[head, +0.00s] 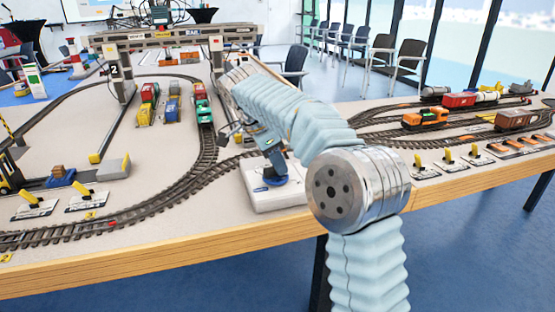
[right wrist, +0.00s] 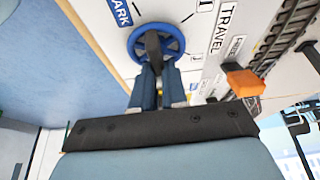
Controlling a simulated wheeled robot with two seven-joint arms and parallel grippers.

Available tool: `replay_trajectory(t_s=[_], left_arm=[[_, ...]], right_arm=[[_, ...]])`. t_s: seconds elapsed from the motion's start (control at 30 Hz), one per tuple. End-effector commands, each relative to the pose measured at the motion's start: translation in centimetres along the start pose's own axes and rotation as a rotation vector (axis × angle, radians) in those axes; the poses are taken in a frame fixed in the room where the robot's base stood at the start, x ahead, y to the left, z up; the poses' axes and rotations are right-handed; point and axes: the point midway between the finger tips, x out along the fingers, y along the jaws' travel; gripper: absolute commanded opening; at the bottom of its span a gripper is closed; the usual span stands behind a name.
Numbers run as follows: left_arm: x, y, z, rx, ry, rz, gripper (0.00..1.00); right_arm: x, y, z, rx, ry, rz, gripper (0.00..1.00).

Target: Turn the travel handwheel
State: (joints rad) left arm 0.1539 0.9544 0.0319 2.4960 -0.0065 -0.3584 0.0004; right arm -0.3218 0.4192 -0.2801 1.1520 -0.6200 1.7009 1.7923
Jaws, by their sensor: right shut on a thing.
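The travel handwheel (right wrist: 178,50) is a blue spoked wheel with a dark grip piece (right wrist: 152,44) across its middle. It lies on a white panel (right wrist: 205,50) with the printed words "TRAVEL" and "PARK". My right gripper (right wrist: 154,76) is shut on the dark grip piece. In the head view, my right gripper (head: 272,165) reaches down to the handwheel (head: 273,182) on the white control box (head: 280,200) at the table's front edge. My arm and gripper hide part of the wheel. My left gripper is in neither view.
Model tracks (head: 205,165) curve around the box on the left. More trains (head: 425,118) stand at the right. An orange block (right wrist: 244,80) sits near the panel.

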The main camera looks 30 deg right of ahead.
Motion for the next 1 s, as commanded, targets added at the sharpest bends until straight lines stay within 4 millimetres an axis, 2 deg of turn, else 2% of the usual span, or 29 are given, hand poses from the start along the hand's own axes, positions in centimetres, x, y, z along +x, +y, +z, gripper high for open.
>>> replay_trajectory(t_s=[0.43,1.0], left_arm=[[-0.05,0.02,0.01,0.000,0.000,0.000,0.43],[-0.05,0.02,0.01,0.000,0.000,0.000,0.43]], right_arm=[[-0.07,0.10,-0.02,0.244,0.000,0.098,0.00],[-0.07,0.14,0.01,0.295,-0.002,0.119,0.00]])
